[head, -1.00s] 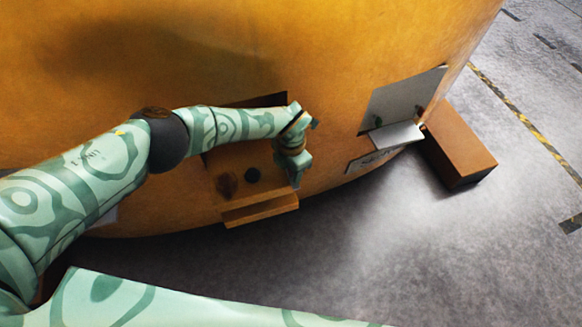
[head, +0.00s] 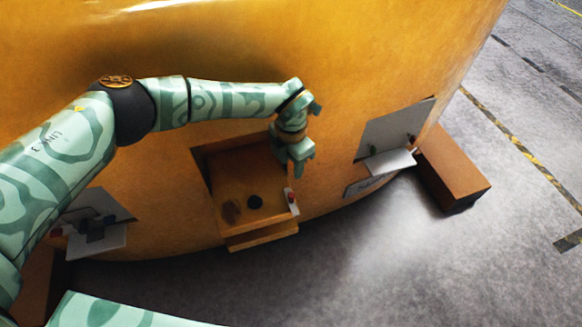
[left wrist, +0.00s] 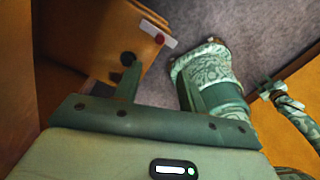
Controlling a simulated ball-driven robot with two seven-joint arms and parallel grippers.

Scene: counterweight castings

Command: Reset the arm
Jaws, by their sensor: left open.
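My left gripper (head: 297,172) hangs at the right side of the recess in the big orange casting (head: 330,60), above the box-like ledge (head: 262,240). It is open, with nothing seen between its fingers. My right gripper is not in view.
The recess holds a dark round knob (head: 255,202). A grey panel with a white shelf (head: 390,162) is to the right, beside a brown block (head: 452,172) on the floor. Another grey panel (head: 97,222) is at left, partly behind my arm. Grey floor is clear at lower right.

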